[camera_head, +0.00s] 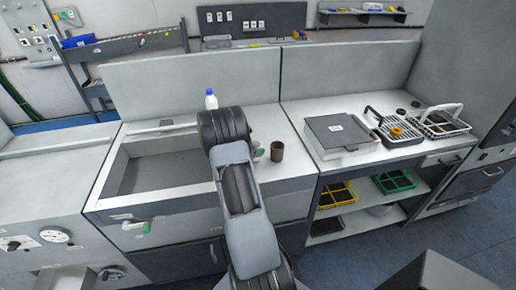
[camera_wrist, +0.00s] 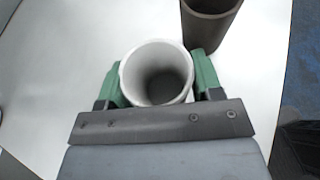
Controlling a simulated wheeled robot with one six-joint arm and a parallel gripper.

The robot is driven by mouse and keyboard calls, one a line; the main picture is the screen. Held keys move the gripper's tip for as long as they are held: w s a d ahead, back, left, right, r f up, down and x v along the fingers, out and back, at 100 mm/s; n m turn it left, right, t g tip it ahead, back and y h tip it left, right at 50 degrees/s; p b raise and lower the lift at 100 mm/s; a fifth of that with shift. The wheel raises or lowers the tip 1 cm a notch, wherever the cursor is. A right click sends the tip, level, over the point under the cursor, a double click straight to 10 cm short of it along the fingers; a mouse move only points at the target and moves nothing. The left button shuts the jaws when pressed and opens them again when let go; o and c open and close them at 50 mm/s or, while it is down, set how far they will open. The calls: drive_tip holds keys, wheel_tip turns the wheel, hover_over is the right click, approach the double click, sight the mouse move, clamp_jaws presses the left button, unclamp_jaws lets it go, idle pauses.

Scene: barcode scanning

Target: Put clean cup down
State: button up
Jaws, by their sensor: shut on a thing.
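A white-grey cup (camera_wrist: 157,86) sits between the green fingers of my gripper (camera_wrist: 160,72) in the wrist view, with its open mouth facing the camera. The fingers press on its two sides, so my gripper is shut on it. The cup looks empty inside. White counter shows around it; I cannot tell whether its base touches the counter. In the head view my arm hides most of the gripper and cup; only a small pale and green part (camera_head: 258,152) shows beside the arm.
A dark brown cup (camera_head: 277,151) stands close to the right on the counter; it also shows in the wrist view (camera_wrist: 208,24). A sink basin (camera_head: 112,172) lies left, a white bottle (camera_head: 211,99) behind. A grey box (camera_head: 338,133) and wire racks (camera_head: 441,121) occupy the right counter.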

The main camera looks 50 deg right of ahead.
drive_tip(key=shift+f, duration=0.35)
drive_tip(key=o, duration=0.9)
drive_tip(key=shift+r, duration=0.15)
